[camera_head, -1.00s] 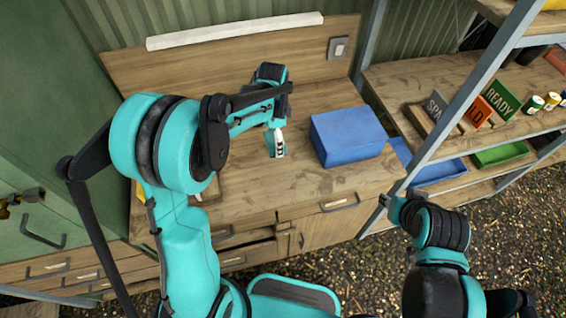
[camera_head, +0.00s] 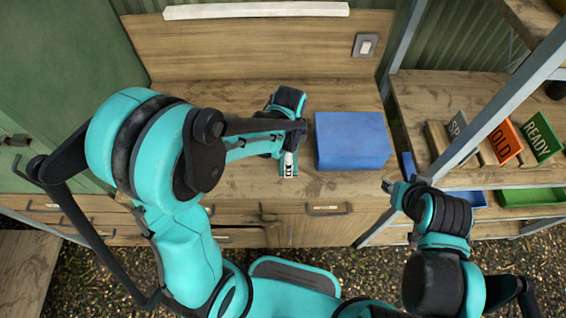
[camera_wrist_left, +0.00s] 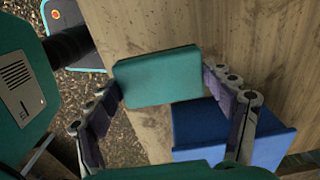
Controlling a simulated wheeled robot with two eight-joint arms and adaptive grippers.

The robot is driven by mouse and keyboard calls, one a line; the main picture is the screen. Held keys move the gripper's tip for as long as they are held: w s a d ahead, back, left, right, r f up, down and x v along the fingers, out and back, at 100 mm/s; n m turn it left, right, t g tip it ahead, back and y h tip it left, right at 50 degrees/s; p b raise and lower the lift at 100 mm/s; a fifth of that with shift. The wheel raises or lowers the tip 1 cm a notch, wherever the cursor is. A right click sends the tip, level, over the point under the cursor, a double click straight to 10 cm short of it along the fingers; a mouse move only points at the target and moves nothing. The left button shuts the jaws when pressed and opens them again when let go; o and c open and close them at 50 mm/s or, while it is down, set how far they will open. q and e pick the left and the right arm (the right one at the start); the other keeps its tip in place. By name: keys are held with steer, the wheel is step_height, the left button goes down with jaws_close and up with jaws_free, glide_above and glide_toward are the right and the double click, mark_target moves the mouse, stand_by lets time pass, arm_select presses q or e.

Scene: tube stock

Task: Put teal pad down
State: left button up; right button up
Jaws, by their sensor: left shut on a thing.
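The teal pad (camera_wrist_left: 157,78) is between the two fingers of my left gripper (camera_wrist_left: 163,92) in the left wrist view. The gripper is shut on it, one finger at each end. In the head view, my left gripper (camera_head: 288,166) is over the front part of the wooden worktop (camera_head: 235,180), left of a blue box (camera_head: 352,140). The pad is mostly hidden there by the gripper. I cannot tell whether the pad touches the worktop. My right gripper (camera_head: 392,187) is right of the worktop's front edge, its jaws too small to read.
The blue box (camera_wrist_left: 235,135) is close to the pad in the left wrist view. A green tray (camera_head: 530,197) is below. Drawers (camera_head: 325,210) are under the worktop.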

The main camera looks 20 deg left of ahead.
mark_target(283, 162)
arm_select(q)
steer(key=shift+w+a+f, duration=0.7)
steer(key=shift+a+f, duration=0.1)
steer(key=shift+a, duration=0.2)
step_height(283, 162, down, 3)
steer(key=shift+f+b, duration=0.2)
steer(key=shift+b, duration=0.65)
steer(key=shift+f, duration=0.25)
steer(key=shift+f, duration=0.15)
steer(key=o, duration=1.3)
